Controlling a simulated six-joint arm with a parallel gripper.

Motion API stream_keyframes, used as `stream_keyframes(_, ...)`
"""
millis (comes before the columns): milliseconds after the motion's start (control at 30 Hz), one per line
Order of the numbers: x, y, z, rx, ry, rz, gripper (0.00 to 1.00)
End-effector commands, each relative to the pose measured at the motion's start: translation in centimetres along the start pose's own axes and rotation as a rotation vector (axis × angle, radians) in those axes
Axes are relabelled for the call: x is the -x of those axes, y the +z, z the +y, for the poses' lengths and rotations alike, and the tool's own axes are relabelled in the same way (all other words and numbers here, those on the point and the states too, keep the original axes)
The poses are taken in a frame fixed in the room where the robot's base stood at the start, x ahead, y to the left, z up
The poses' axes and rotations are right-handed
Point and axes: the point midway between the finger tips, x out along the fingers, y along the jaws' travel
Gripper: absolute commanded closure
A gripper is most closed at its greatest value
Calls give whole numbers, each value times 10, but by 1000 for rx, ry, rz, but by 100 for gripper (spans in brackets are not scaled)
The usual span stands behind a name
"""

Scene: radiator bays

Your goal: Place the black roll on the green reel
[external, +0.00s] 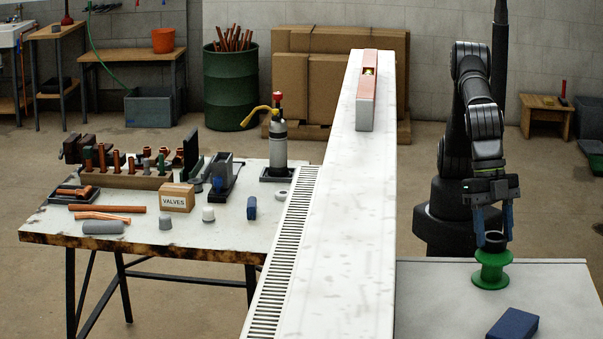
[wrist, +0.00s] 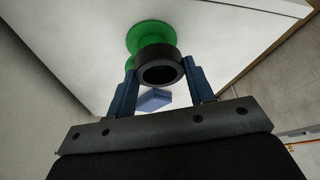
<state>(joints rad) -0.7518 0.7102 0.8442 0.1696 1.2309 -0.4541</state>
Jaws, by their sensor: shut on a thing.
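The black roll (external: 494,246) is a short dark ring with an open middle. My gripper (external: 493,236) is shut on it, with one blue finger on each side. The green reel (external: 491,276) stands upright on the right-hand white top, directly below the roll in the external view. The roll is right at the reel's upper flange; I cannot tell whether they touch. In the wrist view the black roll (wrist: 160,54) sits between the fingertips (wrist: 158,72). The green reel (wrist: 145,34) shows beyond it, partly hidden by the roll.
A blue block (external: 513,324) lies on the same white top, in front of the reel. A long white radiator casing (external: 366,200) with a level (external: 366,90) on it stands to the left. A workbench (external: 150,238) with tools and fittings is farther left.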

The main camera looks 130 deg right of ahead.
Motion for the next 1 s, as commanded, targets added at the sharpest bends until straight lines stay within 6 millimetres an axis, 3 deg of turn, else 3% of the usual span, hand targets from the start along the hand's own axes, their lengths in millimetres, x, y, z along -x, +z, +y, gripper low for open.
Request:
stream_keyframes(200, -4, 1, 0, 0, 0, 0, 73)
stream_keyframes(233, -3, 1, 0, 0, 0, 0, 46)
stream_keyframes(300, -3, 1, 0, 0, 0, 0, 32)
stream_keyframes(333, -3, 1, 0, 0, 0, 0, 30)
stream_keyframes(667, 0, 0, 0, 0, 0, 0, 30)
stream_keyframes(767, 12, 0, 0, 0, 1, 2, 30)
stream_keyframes(1000, 62, -1, 0, 0, 1, 3, 30)
